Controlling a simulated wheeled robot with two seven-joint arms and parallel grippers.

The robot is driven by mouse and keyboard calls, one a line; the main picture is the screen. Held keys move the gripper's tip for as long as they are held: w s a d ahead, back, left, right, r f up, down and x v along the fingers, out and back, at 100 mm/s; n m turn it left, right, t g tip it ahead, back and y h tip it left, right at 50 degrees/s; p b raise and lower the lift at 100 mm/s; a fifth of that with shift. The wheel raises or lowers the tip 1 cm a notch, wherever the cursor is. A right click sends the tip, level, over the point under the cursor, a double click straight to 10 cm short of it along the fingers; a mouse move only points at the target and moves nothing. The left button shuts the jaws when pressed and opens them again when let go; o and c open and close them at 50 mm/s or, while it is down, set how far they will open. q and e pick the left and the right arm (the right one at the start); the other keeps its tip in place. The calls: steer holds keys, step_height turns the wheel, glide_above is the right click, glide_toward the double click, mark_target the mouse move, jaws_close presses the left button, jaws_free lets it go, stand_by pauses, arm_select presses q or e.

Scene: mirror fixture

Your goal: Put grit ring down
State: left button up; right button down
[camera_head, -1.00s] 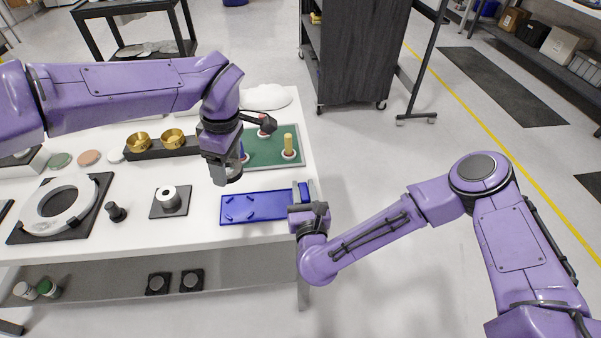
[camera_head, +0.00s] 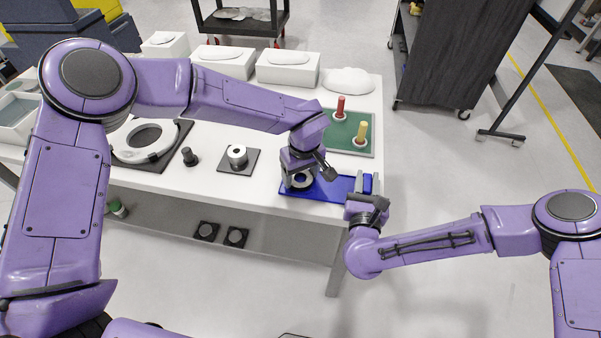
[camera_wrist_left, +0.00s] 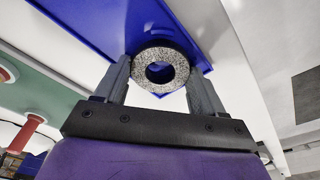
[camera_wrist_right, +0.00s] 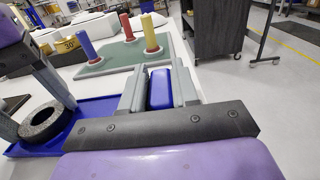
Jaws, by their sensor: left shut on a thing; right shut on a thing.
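My left gripper (camera_head: 301,179) is shut on the grit ring (camera_wrist_left: 139,72), a speckled grey ring with a round hole. It holds the ring low over the left part of the blue tray (camera_head: 335,189). The ring also shows in the right wrist view (camera_wrist_right: 28,129), close to the tray floor; I cannot tell whether it touches. The left hand partly hides the ring in the head view. My right gripper (camera_head: 366,190) is shut on an upright blue block (camera_wrist_right: 160,89) at the tray's right end, seemingly the tray's handle.
Behind the tray a green board (camera_head: 345,143) carries a red peg (camera_head: 340,107) and a yellow peg (camera_head: 361,131); a blue peg (camera_wrist_right: 84,46) shows too. Left along the white table stand a spool on a dark plate (camera_head: 236,167), a black knob (camera_head: 190,157) and a large pale ring (camera_head: 127,153).

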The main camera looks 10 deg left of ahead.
mark_target(303, 183)
arm_select(q)
steer(key=shift+s+f, duration=0.5)
steer(key=shift+f, duration=0.25)
arm_select(e)
steer(key=shift+s+a+r, duration=0.1)
steer(key=shift+s+r, duration=0.1)
steer(key=shift+s, duration=0.2)
arm_select(q)
steer(key=o, duration=1.3)
steer(key=shift+d+f, duration=0.1)
steer(key=shift+f, duration=0.05)
arm_select(e)
steer(key=shift+w+d+f, duration=0.1)
steer(key=shift+w+d, duration=0.1)
arm_select(q)
steer(key=shift+r, duration=0.3)
arm_select(e)
steer(key=shift+w+a+f, duration=0.1)
steer(key=shift+w+f, duration=0.05)
arm_select(q)
step_height(303, 183, up, 13)
steer(key=shift+d, duration=0.35)
arm_select(e)
steer(key=c, duration=0.8)
jaws_free()
steer(key=shift+w, duration=0.1)
